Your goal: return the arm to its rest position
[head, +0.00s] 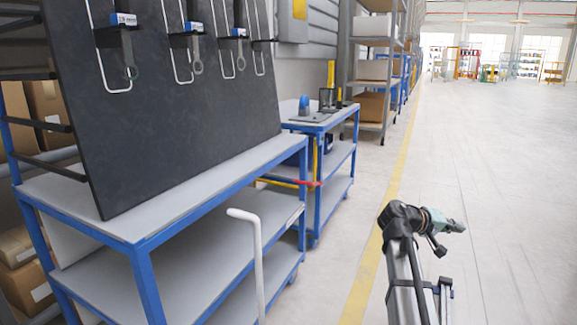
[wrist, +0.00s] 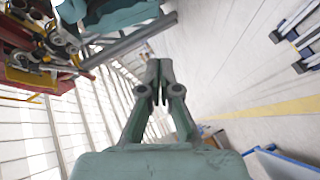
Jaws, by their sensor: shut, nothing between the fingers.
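My arm (head: 408,275) stands over the floor at the lower right of the head view, folded, with its dark wrist at the top. A small grey-green end part points to the right there. In the wrist view my gripper (wrist: 159,70) shows in the middle, its two grey-green fingers brought together with nothing between them. No object touches the fingers. The fingertips are too small to make out in the head view.
A blue-framed cart (head: 220,185) with a dark tool panel (head: 165,110) stands at the left. A second blue cart (head: 330,122) and shelving (head: 372,85) stand behind it. A white bent rod (head: 258,260) rises before the cart. Open floor (head: 500,170) lies at the right.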

